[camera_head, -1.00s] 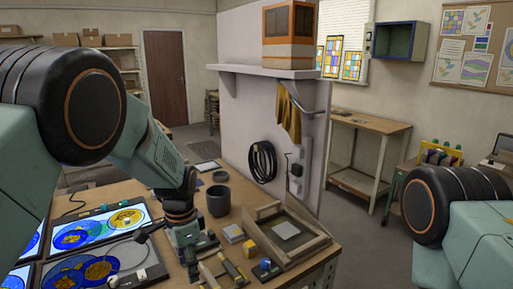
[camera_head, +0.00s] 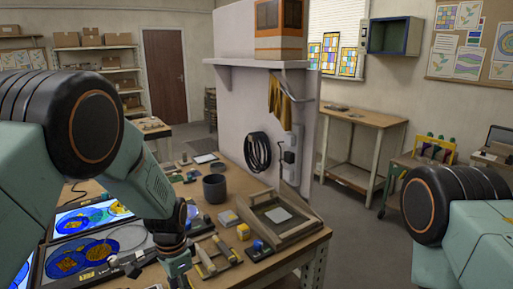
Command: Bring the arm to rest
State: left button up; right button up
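My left arm comes in from the left and bends down over the workbench (camera_head: 290,250). My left gripper (camera_head: 180,280) points down at the front edge of the picture, beside the light panels. Its fingertips are cut off or too small to read, so I cannot tell whether it is open or holds something. My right arm shows only as a black joint and pale green link at the right edge. My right gripper is out of view.
Light panels with blue and yellow glass designs (camera_head: 82,257) lie at left. A dark cup (camera_head: 215,188), a yellow block (camera_head: 243,231), a blue-topped item (camera_head: 257,249) and a wooden tray (camera_head: 312,232) stand on the bench. A partition wall (camera_head: 232,120) rises behind. Open floor lies at right.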

pick_arm(q)
jog(key=s+a+f+n+b, duration=0.2)
jog(key=s+f+b, duration=0.2)
jog(key=s+f, duration=0.45)
jog(key=s+a+f+n+b, duration=0.25)
jog(key=s+f, duration=0.35)
jog(key=f, duration=0.5)
jog(key=s+f+n+b, duration=0.2)
jog(key=s+f+b, duration=0.2)
jog(key=s, duration=0.6)
jog(key=s+f+n+b, duration=0.3)
jog(key=s+f+b, duration=0.1)
jog(key=s, duration=0.6)
jog(key=shift+a+f+b, duration=0.3)
jog(key=shift+f, duration=0.4)
jog(key=shift+n, duration=0.25)
jog(key=shift+s, duration=0.1)
